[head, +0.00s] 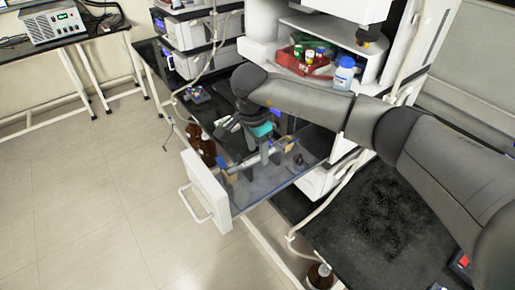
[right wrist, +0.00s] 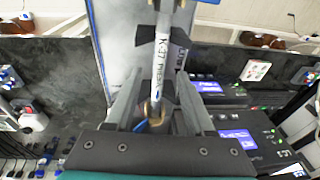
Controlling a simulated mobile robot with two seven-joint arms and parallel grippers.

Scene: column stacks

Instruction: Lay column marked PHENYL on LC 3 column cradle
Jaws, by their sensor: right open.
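A slim pale column (right wrist: 161,55) with a printed label lies along an open, clear-sided drawer. The lettering is tilted and too small to read surely. It also shows in the head view (head: 245,161), with blue and brass-coloured parts near its ends. A dark clip-like holder (right wrist: 178,37) sits beside the column in the right wrist view. My right gripper (head: 264,150) reaches down into the drawer over the column. Its fingers are apart, one on each side of the column; whether they touch it is not clear. I cannot make out a cradle marked LC 3. My left gripper is out of view.
The drawer's white front (head: 207,190) with its handle juts out over the floor. Brown bottles (head: 201,143) stand close to its left. A red tray (head: 304,61) of vials and a blue-capped bottle (head: 344,72) sit above. The black bench (head: 385,225) at right has free room.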

